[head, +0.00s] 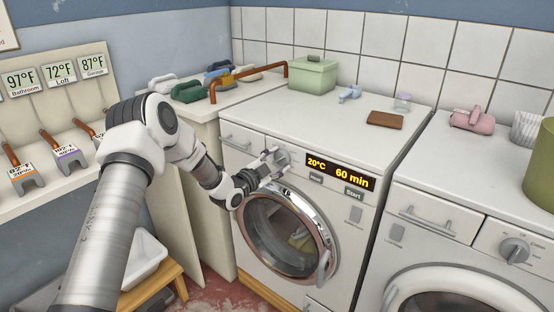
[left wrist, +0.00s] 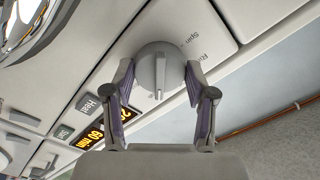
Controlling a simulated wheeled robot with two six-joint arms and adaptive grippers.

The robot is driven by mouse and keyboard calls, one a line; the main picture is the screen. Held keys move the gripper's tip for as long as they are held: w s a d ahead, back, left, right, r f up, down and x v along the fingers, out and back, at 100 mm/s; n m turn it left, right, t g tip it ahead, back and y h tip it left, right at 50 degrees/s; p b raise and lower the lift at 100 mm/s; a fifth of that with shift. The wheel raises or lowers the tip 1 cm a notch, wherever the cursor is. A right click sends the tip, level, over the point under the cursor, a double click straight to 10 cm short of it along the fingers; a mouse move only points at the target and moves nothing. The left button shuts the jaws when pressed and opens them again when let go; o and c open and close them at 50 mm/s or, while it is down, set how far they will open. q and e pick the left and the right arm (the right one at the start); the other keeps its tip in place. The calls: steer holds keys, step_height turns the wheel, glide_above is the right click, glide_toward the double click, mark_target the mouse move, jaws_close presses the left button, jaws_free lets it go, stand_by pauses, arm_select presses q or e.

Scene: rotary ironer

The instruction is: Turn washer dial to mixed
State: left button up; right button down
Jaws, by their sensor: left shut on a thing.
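The washer (head: 300,140) stands in the middle of the head view. Its round grey dial (left wrist: 160,68) has a raised ridge and is at the centre top of the left wrist view. Printed words by the dial include "Spin"; the rest of its markings are hidden or too small to read. My left gripper (head: 272,165) is at the control panel, with its fingers on both sides of the dial, shut on it. In the head view the gripper covers much of the dial. The display (head: 340,174) reads "20°C 60 min". My right gripper is out of view.
The round door (head: 290,235) lies just below the dial. A Start button (head: 354,194) is under the display. A second machine with its own dial (head: 514,250) stands at the right. A green box (head: 312,76) and a brown wallet-like item (head: 385,120) lie on the washer top.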

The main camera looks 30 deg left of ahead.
arm_select(q)
steer(key=m+p, duration=0.1)
steer(key=m, duration=0.4)
steer(key=shift+r+p, duration=0.15)
steer(key=shift+p, duration=0.25)
steer(key=shift+m+p, duration=0.45)
steer(key=shift+m, duration=1.15)
steer(key=o, duration=1.2)
steer(key=shift+d, duration=0.1)
